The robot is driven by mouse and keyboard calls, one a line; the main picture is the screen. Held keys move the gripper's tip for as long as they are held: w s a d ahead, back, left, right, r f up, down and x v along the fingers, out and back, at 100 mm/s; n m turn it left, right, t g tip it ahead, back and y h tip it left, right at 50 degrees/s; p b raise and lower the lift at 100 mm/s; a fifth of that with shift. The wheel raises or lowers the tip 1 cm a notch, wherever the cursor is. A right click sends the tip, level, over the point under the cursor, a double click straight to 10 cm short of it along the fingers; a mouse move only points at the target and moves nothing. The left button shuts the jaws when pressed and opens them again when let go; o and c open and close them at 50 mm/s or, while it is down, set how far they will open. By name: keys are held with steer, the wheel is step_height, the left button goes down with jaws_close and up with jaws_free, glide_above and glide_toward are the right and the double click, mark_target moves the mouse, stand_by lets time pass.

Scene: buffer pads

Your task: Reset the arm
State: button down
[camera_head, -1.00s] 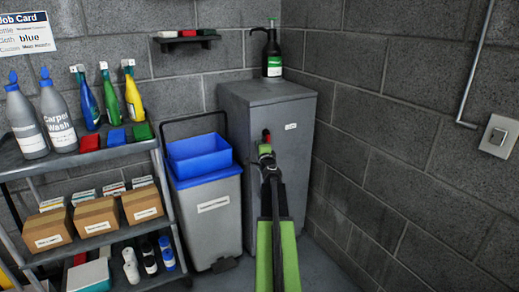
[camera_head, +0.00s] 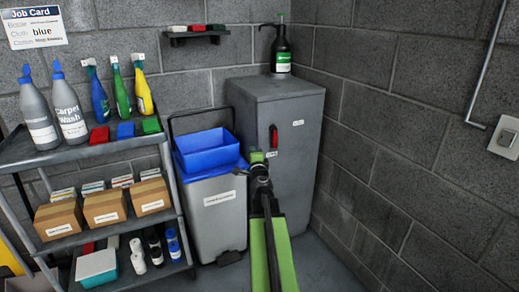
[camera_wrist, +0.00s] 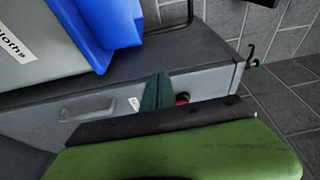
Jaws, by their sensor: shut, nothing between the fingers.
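My arm reaches forward from the bottom of the head view, with green panels and a dark middle link. My gripper (camera_head: 257,157) is at its end, in front of the grey cabinet (camera_head: 292,115), just left of and below the red handle (camera_head: 274,137). In the wrist view the dark green fingers (camera_wrist: 157,92) are together with nothing between them. The red handle (camera_wrist: 182,98) shows right behind them, partly hidden. I cannot tell how far the fingers are from the cabinet door.
A grey bin (camera_head: 216,215) with a blue tub (camera_head: 207,150) stands left of the cabinet. A shelf cart (camera_head: 90,158) with bottles, cloths and boxes is further left. A pump bottle (camera_head: 281,50) stands on the cabinet. A block wall (camera_head: 400,150) closes off the right.

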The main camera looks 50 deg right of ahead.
steer(key=shift+a, duration=0.15)
steer(key=w+a+f+n+t+y, duration=0.1)
steer(key=w+a+n+y, duration=0.35)
steer(key=a, duration=0.35)
steer(key=w+a+f+n+t+y, duration=0.1)
steer(key=w+a+f+n+y, duration=0.15)
steer(key=w+a+n, duration=0.4)
steer(key=w+a+f+n+g+y, duration=0.1)
steer(key=a+f+n+g+y, duration=0.2)
steer(key=a, duration=0.8)
steer(key=a+f+n+y, duration=0.2)
steer(key=a+f+y, duration=0.2)
steer(key=a, duration=0.7)
steer(key=s+a+f+n+g+y, duration=0.1)
steer(key=s+a+f+n+g, duration=0.25)
steer(key=a, duration=0.35)
steer(key=s+a+f+n+g, duration=0.3)
steer(key=a+f, duration=0.2)
steer(key=a, duration=0.2)
steer(key=s+a+f+n+g+h, duration=0.1)
steer(key=s+a+f+g, duration=0.15)
steer(key=s, duration=0.25)
steer(key=s+a+f+n+g+h, duration=0.2)
steer(key=s+a+g, duration=0.1)
steer(key=s, duration=0.3)
step_height(320, 180, up, 34)
steer(key=p, duration=3.4)
steer(key=shift+s+d+g, duration=0.4)
steer(key=shift+s, duration=0.05)
